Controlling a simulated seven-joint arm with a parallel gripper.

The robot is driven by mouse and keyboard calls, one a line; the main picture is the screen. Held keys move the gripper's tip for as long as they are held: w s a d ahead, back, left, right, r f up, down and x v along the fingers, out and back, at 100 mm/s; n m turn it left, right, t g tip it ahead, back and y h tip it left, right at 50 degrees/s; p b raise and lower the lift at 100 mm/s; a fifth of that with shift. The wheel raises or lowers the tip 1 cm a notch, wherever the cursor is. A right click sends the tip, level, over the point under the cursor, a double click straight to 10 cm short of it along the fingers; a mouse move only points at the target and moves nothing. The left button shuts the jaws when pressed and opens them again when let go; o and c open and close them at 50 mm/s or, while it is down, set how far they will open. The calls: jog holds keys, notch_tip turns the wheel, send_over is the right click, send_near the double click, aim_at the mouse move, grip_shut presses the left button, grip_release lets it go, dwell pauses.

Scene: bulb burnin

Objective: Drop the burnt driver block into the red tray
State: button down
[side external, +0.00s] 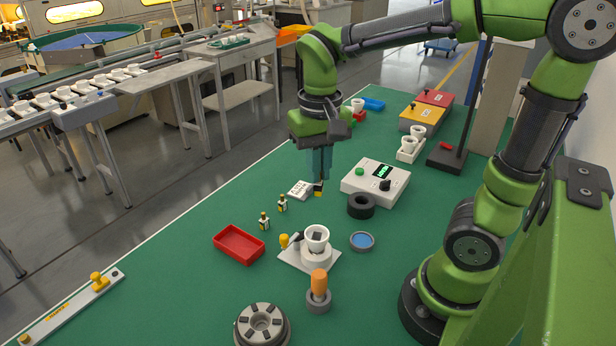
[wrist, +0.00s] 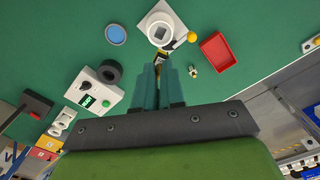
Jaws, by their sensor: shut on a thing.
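My gripper (side external: 319,177) is shut on a small yellow and dark block (side external: 319,189) and holds it above the green table, behind the white lamp fixture (side external: 317,253). In the wrist view the block (wrist: 160,57) shows at the tips of my gripper (wrist: 160,68), with its upper part hidden by the fingers. I cannot read burn marks on it. The red tray (side external: 240,259) lies empty on the table, left and nearer the camera than my gripper; in the wrist view the tray (wrist: 231,53) is to the right. Two similar blocks (side external: 264,223) (side external: 282,206) stand behind the tray.
A white card (side external: 300,188) lies close to my gripper. A white tester box (side external: 376,182), a black ring (side external: 361,208) and a blue-topped dish (side external: 362,241) are to the right. An orange-handled tool (side external: 319,285) stands in front. Table around the tray's left is clear.

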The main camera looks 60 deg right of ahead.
jog(key=shift+f, duration=0.1)
dwell(0.4)
jog(key=w+a+f, duration=0.3)
jog(key=w, duration=0.5)
jog(key=w+a+f, duration=0.2)
jog(key=w+f, duration=0.1)
jog(key=w, duration=0.5)
jog(key=shift+w+f, duration=0.2)
jog(key=shift+f, duration=2.65)
jog(key=c, duration=1.1)
grip_release()
jog(key=shift+c, duration=0.2)
notch_tip(320, 180, up, 17)
